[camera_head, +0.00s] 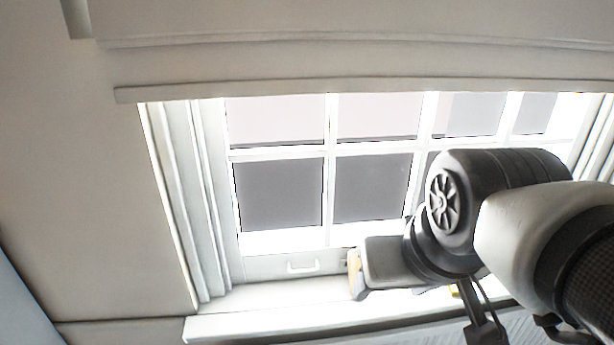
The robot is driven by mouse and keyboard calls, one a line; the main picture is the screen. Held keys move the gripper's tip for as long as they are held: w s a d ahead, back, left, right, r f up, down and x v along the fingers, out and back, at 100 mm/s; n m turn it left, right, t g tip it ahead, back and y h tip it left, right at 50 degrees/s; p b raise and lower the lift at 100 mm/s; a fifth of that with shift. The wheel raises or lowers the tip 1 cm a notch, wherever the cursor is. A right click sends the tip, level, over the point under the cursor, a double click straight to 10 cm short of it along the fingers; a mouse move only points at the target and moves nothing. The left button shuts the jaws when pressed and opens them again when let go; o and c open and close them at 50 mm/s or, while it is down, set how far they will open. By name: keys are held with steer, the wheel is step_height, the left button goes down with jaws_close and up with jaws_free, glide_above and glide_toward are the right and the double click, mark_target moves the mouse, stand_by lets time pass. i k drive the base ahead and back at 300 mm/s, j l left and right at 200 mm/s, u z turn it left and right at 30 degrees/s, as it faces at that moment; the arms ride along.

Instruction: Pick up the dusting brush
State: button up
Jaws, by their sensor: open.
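A small tan and whitish thing (355,275), possibly the dusting brush, shows at the window sill, at the left end of the grey block on my wrist. Most of it is hidden, so I cannot tell its full shape or which way it lies. A small yellow patch shows behind my wrist, and I cannot tell what it belongs to. My gripper (484,328) is at the lower right, pointing down in front of the sill, with its dark fingers open. I see nothing held in it.
A white-framed window (280,190) with several panes stands behind my arm. The white sill (235,325) runs along the bottom, and its left part is bare. A small handle (303,267) is on the lower window frame. Plain wall (80,200) fills the left.

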mark_target(354, 264)
steer(key=l+u, duration=0.75)
steer(key=k+l, duration=0.1)
steer(key=l, duration=0.15)
steer(key=i+u, duration=0.15)
